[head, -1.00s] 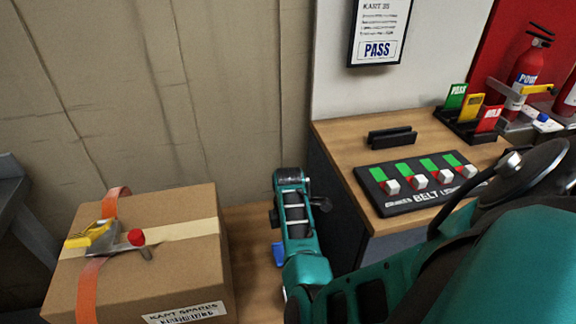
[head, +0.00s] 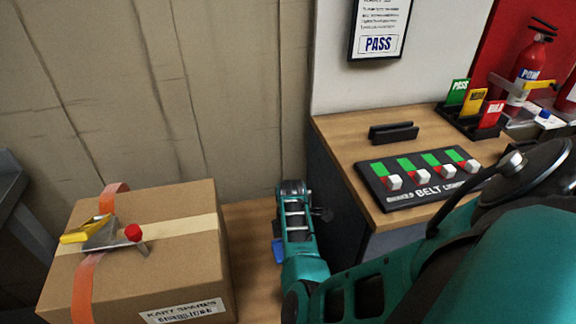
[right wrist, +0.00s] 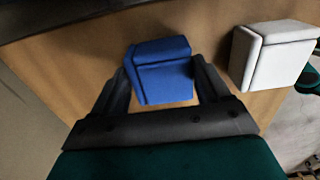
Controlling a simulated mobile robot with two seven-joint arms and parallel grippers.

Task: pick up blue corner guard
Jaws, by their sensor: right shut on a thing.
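The blue corner guard (right wrist: 160,72) is a small angled block on the wooden surface in the right wrist view. My right gripper (right wrist: 165,82) has a dark finger on each side of it and is shut on it. In the head view only a small blue part (head: 278,252) shows beside my right wrist, and the fingertips are hidden behind the wrist. I cannot tell whether the guard still touches the surface. My left gripper is in neither view.
A white corner guard (right wrist: 272,57) lies close to the right of the blue one. A strapped cardboard box (head: 140,270) stands left of my right wrist on the wooden top (head: 250,220). A dark-sided cabinet (head: 345,200) with a belt panel (head: 420,180) rises on the right.

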